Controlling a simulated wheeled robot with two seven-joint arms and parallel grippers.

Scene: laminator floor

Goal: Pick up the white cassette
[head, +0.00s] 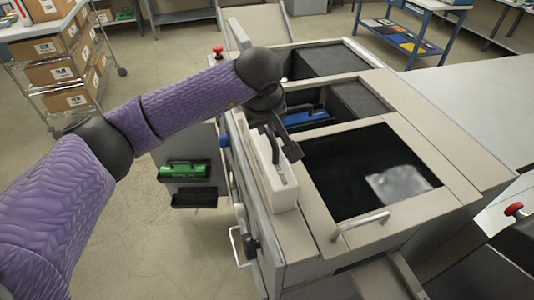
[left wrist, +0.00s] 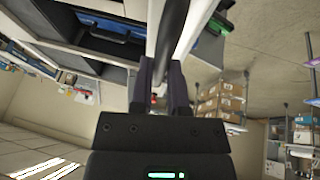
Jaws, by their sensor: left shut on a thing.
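The white cassette (head: 280,187) is a tall, narrow white box with a dark handle on top. It stands upright at the left edge of the machine, beside the dark open bay. My left gripper (head: 276,133) is over its top and shut on its handle. In the left wrist view the two fingers (left wrist: 164,84) close on a dark bar, with the white cassette (left wrist: 155,28) just beyond. My arm and gripper hide part of the cassette's top. I cannot tell whether its base rests on anything. My right gripper is not in view.
A blue cassette (head: 306,116) sits in the middle bay. A green cassette (head: 185,171) is in a dark holder on the machine's left side. The front bay (head: 345,165) holds a pale, shiny patch. A metal handle (head: 362,223) stands at the front edge. Shelved boxes (head: 65,73) stand back left.

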